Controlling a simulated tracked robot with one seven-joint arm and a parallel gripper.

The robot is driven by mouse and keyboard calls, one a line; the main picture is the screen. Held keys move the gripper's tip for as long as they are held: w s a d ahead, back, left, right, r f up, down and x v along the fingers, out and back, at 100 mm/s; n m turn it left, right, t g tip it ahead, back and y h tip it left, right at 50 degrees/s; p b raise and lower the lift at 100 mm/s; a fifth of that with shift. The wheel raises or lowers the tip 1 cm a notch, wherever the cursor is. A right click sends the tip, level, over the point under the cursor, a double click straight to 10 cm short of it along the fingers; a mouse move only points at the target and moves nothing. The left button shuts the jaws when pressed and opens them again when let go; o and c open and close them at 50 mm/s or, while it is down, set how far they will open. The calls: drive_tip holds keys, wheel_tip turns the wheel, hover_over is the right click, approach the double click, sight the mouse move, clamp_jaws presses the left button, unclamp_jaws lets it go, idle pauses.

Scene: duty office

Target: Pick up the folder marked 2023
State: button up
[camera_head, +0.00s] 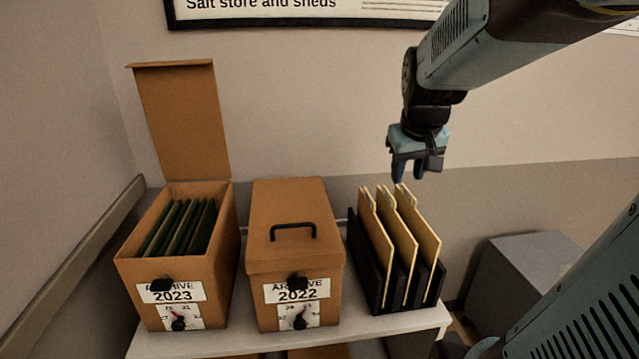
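Several cream folders (405,238) stand upright in a black rack (370,270) at the right end of the shelf. Their tabs show at the top, but no year can be read on them. An open brown box (140,262) at the left is labelled Archive 2023 and holds several dark green folders (180,228); no marking on these can be read. My gripper (408,176) points down above the cream folders, apart from them. A small gap shows between its fingertips, with nothing in it.
A closed brown box (292,240) labelled Archive 2022, with a black handle on top, stands between the open box and the rack. All stand on a white shelf (235,343). The open box's lid (185,120) rises behind it. A grey cabinet (525,285) stands at the right.

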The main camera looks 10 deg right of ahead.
drive_tip(key=y, duration=0.1)
approach(411, 204)
drive_tip(key=shift+w+x, duration=0.2)
drive_tip(key=shift+x, duration=2.35)
drive_tip(key=shift+w+x, duration=0.15)
drive_tip(key=shift+x, duration=2.35)
drive_tip(key=shift+d+r, duration=0.15)
drive_tip(key=shift+d, duration=0.05)
clamp_jaws()
